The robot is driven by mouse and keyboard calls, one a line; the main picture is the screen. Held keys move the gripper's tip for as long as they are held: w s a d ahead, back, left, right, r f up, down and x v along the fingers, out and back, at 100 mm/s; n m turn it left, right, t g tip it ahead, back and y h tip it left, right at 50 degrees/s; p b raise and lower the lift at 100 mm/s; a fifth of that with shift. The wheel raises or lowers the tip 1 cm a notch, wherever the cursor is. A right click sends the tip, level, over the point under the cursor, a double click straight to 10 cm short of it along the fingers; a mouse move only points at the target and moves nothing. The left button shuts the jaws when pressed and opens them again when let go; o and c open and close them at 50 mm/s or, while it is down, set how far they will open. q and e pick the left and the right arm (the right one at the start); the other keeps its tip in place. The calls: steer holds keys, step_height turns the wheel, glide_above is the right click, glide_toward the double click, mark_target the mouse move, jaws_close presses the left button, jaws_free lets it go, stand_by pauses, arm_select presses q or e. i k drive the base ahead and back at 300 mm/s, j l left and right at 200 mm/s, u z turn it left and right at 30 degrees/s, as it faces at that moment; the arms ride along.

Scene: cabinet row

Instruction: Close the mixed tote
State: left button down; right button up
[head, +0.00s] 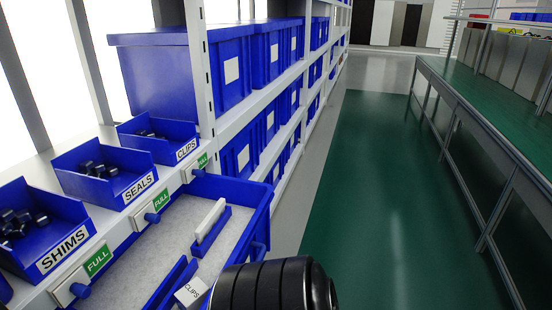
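A blue open tote (262,215) with a pale grey, speckled floor sticks out from the shelf at the lower left, below the row of small bins. It looks like the mixed tote, but no such label shows. Inside it are a blue divider with a white strip (210,222) and another blue divider (172,285) with a white CLIPS card (190,291). A blue knob shows on its right, outer wall. Its near end is cut off by the frame. A black ribbed part of my arm covers the bottom middle, beside the tote. No gripper fingers show.
Small blue bins labelled SHIMS (62,248), SEALS (138,188) and CLIPS (186,148) hold dark parts on the shelf above the tote. Large blue boxes (180,85) fill the rack beyond. The green aisle floor (370,200) is clear; a green-topped workbench (490,95) stands right.

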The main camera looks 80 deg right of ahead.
mark_target(145, 273)
steer(key=l+z, duration=0.15)
steer(key=z, duration=1.9)
